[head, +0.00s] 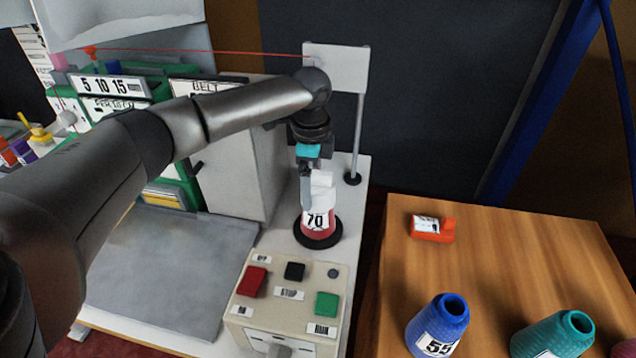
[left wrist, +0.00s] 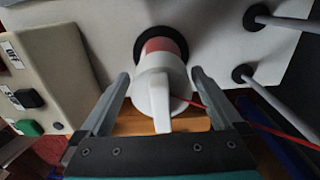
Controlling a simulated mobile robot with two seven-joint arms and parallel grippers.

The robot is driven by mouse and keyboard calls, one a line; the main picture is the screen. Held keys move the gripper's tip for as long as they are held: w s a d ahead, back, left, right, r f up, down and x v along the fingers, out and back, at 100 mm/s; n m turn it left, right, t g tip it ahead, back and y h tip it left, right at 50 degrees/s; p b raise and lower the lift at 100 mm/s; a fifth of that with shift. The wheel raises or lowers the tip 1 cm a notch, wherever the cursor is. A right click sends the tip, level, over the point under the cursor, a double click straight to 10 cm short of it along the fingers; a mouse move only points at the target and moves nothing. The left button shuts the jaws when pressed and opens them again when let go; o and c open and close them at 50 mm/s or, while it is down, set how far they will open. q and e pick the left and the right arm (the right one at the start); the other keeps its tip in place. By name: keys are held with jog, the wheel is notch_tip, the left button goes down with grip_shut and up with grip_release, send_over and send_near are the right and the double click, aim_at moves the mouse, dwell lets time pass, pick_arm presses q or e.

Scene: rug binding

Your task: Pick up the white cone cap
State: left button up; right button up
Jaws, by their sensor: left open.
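The white cone cap (head: 322,184) sits on top of a red thread cone (head: 317,228) labelled 70, which stands upright on a round black base (head: 336,239). My left gripper (head: 310,198) hangs over the cone from above. In the left wrist view the white cap (left wrist: 158,90) lies between the two parted fingers of the left gripper (left wrist: 160,76), with a visible gap on each side. The red cone (left wrist: 160,45) shows beyond the cap. My right gripper is in neither view.
A control box (head: 290,264) with red, black and green buttons stands in front of the cone. A thin stand (head: 358,130) rises behind it. A wooden table (head: 495,255) at the right holds a blue cone (head: 438,325), a teal cone (head: 555,335) and a small orange object (head: 432,229).

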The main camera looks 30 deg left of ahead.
pick_arm(q)
jog(key=shift+f, duration=0.25)
jog(key=shift+r, duration=0.1)
jog(key=c, duration=1)
jog(key=shift+c, duration=0.2)
